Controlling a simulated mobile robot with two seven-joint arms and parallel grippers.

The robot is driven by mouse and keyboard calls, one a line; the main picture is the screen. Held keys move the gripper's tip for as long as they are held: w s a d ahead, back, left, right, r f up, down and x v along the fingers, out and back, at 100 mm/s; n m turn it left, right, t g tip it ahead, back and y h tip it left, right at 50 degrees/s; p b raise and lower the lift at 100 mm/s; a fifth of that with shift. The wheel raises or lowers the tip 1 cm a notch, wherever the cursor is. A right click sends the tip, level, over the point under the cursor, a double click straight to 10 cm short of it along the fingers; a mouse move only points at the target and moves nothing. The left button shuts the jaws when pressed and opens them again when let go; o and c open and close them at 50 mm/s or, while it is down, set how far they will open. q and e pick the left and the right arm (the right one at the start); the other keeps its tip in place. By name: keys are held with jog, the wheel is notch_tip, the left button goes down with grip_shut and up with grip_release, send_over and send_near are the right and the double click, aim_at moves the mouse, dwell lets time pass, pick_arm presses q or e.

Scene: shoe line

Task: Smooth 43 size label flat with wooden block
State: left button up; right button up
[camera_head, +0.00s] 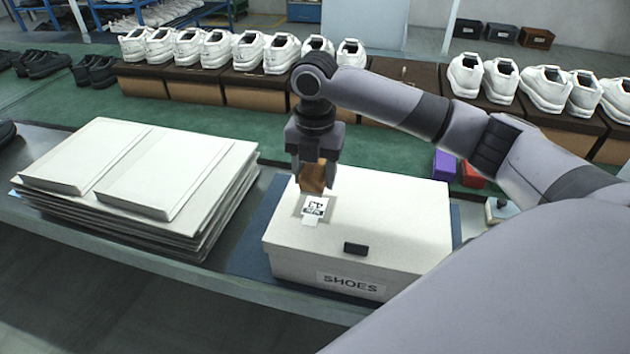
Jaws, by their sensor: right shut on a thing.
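The white shoe box (400,222) stands closed on a dark blue mat (256,254), with "SHOES" printed on its front. The size label (315,208) lies on the lid's left part, a small white sticker with black print and a pale tab at its front edge; its number is too small to read surely. My right gripper (313,165) is shut on the wooden block (313,178), pointing down just behind the label. Whether the block touches the lid or label I cannot tell. My left gripper is not in view.
A stack of white flat cartons (130,180) stands left of the box. Purple (445,163) and red (471,175) blocks sit behind right. White shoes (280,52) on brown boxes line the back.

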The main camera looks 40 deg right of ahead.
jog(key=shift+r, duration=0.25)
jog(key=shift+r, duration=1.4)
